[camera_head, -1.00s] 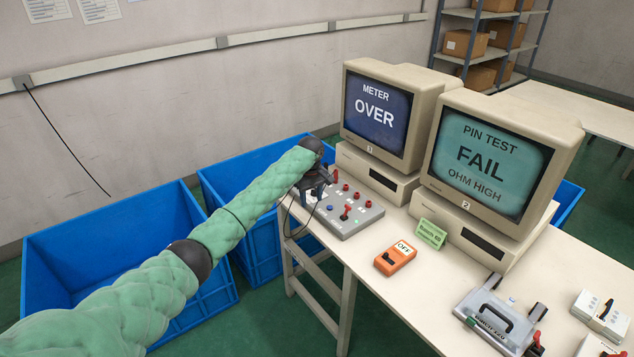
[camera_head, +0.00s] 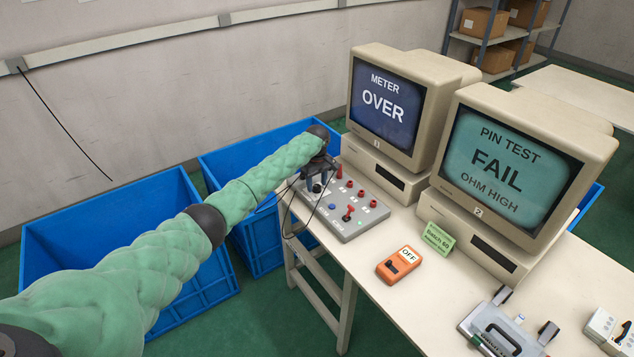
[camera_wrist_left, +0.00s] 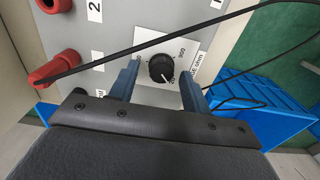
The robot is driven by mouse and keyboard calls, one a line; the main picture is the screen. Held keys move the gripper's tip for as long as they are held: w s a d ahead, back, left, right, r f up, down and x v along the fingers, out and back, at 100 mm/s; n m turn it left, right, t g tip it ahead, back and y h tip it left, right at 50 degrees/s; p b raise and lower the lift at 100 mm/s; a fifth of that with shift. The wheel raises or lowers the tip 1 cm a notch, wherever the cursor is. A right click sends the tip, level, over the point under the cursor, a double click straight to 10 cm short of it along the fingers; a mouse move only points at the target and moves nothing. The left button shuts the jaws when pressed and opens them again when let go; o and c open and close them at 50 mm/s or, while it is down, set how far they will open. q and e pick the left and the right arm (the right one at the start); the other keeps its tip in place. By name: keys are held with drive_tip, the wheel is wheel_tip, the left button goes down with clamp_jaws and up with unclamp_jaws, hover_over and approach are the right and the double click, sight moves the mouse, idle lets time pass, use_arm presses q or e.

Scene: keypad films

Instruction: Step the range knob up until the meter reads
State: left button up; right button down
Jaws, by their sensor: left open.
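The range knob (camera_wrist_left: 161,69) is a round black dial with a white pointer mark, on a white scale plate of the grey panel. In the left wrist view it sits between the two blue-grey fingers of my left gripper (camera_wrist_left: 159,88), which is open with a gap on each side. In the head view my left gripper (camera_head: 316,188) is over the far left part of the grey control box (camera_head: 345,226) and hides most of the knob. The meter monitor (camera_head: 385,107) reads "METER OVER". My right gripper is not in view.
A second monitor (camera_head: 494,157) reads "PIN TEST FAIL OHM HIGH". An orange switch unit (camera_head: 399,264) marked OFF and a green card (camera_head: 438,237) stand nearby. Red sockets (camera_wrist_left: 62,68) and a black cable (camera_wrist_left: 178,40) lie close to the gripper. Blue crates (camera_head: 107,250) stand left of the table.

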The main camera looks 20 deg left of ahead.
use_arm(q)
drive_tip(key=shift+s+f, duration=0.15)
drive_tip(key=shift+f, duration=0.15)
drive_tip(key=shift+c, duration=0.5)
drive_tip(key=c, duration=0.9)
